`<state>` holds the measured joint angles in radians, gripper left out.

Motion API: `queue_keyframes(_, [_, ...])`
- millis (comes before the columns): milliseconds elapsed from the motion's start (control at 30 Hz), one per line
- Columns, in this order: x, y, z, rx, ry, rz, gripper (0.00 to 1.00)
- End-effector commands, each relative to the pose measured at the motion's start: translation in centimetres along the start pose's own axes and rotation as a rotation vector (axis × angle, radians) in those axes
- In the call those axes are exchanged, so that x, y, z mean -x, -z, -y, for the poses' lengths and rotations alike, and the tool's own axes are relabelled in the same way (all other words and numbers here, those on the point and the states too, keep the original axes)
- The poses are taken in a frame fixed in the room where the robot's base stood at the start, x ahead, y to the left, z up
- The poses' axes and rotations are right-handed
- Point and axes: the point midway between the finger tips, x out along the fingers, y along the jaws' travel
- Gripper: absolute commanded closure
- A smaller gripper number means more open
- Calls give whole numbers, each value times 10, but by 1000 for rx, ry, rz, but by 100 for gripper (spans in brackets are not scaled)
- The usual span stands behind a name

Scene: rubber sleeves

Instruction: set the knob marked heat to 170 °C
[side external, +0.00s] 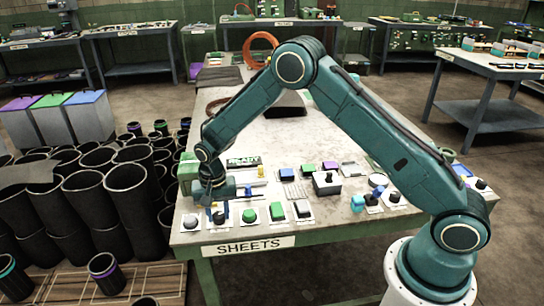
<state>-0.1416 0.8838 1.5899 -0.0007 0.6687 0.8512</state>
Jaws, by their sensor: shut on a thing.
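My gripper (217,207) points down at the front left of the worktable (330,222). It is shut on a small control in the front row, which its fingers mostly hide; a pale plate (219,226) shows beneath. To its left is a grey round knob (191,221) on a white plate.
A green box with a display (243,160) stands behind the gripper. Black sleeves (125,185) crowd the floor at the left.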

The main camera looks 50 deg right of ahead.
Motion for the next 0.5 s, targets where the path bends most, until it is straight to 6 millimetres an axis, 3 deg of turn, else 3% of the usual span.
queue_keyframes(467, [1,2,1,-19,4,-5,92])
queue_keyframes(500, [1,2,1,-19,4,-5,61])
